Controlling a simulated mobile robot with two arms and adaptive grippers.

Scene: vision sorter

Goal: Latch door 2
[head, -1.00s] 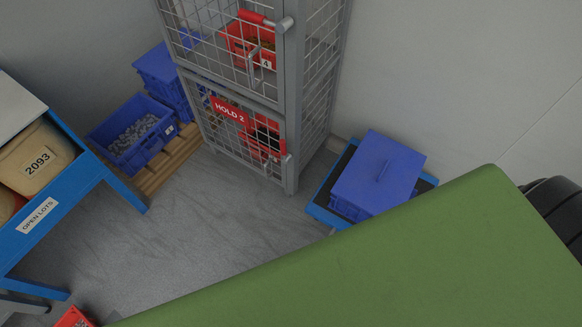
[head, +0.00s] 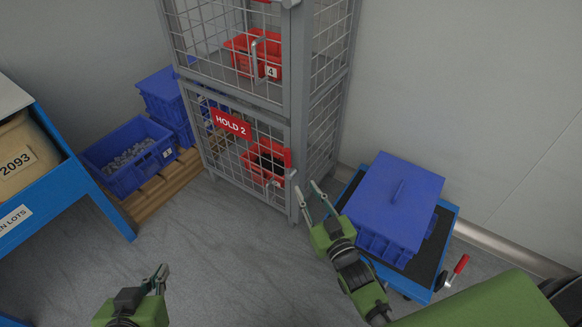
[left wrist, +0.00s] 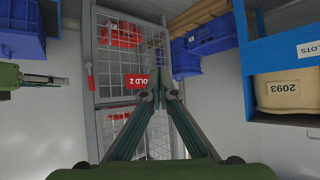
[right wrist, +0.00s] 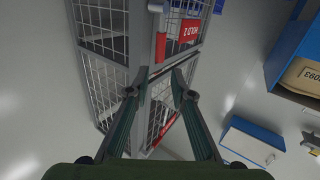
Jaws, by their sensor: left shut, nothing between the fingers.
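Door 2 is the lower mesh door with the red HOLD 2 sign (head: 231,123); it looks closed against the cage frame. A red latch part (head: 288,159) with a small grey handle (head: 292,175) sits at the door's right edge. Whether it is latched I cannot tell. My right gripper (head: 308,192) is open and empty, its fingertips just right of and below the grey handle. In the right wrist view the open fingers (right wrist: 159,78) point at the cage. My left gripper (head: 159,277) is shut and empty, low over the floor, well away from the door.
A blue lidded crate (head: 393,200) stands on a blue cart (head: 440,262) right of the cage, close to my right arm. Blue bins (head: 125,158) sit on a wooden pallet at the left. A blue rack (head: 70,200) is further left. Open floor lies between.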

